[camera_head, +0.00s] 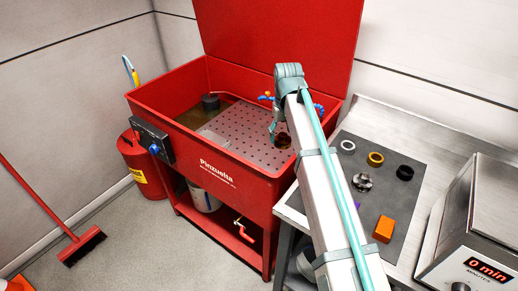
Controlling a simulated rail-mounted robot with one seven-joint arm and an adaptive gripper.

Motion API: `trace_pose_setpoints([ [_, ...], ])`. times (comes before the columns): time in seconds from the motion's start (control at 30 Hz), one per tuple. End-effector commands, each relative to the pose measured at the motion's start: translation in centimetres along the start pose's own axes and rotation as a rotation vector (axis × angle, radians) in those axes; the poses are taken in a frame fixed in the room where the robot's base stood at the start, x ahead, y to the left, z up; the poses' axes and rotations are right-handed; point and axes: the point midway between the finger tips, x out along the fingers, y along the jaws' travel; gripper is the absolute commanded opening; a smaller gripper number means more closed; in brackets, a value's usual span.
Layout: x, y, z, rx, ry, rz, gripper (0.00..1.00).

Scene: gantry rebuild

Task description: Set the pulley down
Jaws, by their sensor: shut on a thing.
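My gripper (279,134) reaches into the red parts washer, low over its grey perforated shelf (235,131). It is shut on a small dark brown round part, which I take to be the pulley (284,141). The pulley is at the right side of the shelf, partly hidden by my gripper and arm. I cannot tell whether it touches the shelf or hangs just above it.
The washer (221,167) has its red lid (278,38) raised behind. A dark cylinder (210,102) stands at its back left. A grey mat (405,200) on the right bench holds several rings, a metal part (362,182) and an orange block (384,229). The shelf's middle is clear.

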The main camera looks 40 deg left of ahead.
Motion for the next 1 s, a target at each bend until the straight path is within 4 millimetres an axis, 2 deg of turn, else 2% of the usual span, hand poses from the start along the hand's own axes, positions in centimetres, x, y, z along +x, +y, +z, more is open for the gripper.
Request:
trace_pose_setpoints([
  [0.03,0.9,0.2,-1.0,0.002,0.0,0.0,0.06],
  [0.1,1.5,0.3,-1.6,0.004,0.0,0.0,0.06],
  [0.27,2.3,0.0,-3.2,0.005,0.0,0.0,0.06],
  [0.67,5.9,-3.2,-11.2,0.004,-0.001,0.0,0.06],
  [0.8,8.5,-3.9,-12.7,0.006,-0.001,0.0,0.06],
  [1.0,10.5,-4.5,-14.1,0.006,0.001,0.0,0.06],
])
